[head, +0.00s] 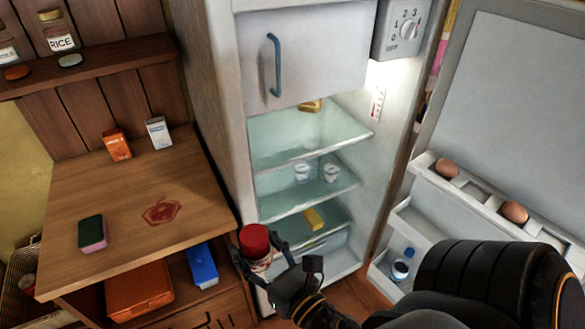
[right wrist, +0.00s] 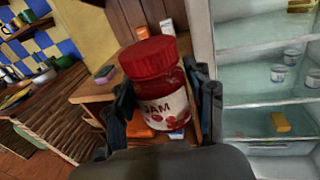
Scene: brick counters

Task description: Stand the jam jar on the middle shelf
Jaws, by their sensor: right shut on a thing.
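The jam jar (right wrist: 160,90) has a red lid and a white label reading JAM. My right gripper (head: 262,262) is shut on it and holds it nearly upright, slightly tilted in the wrist view. In the head view the jar's red lid (head: 254,240) shows just in front of the open fridge, at the counter's right edge. The middle shelf (head: 275,203) is a glass shelf carrying two small white pots (head: 302,173) towards its back, with bare glass at the front. My left gripper is not in view.
The fridge door (head: 520,90) stands open at right, with eggs and a bottle (head: 402,265) in its racks. The wooden counter (head: 110,195) with a sponge (head: 92,233) is at left.

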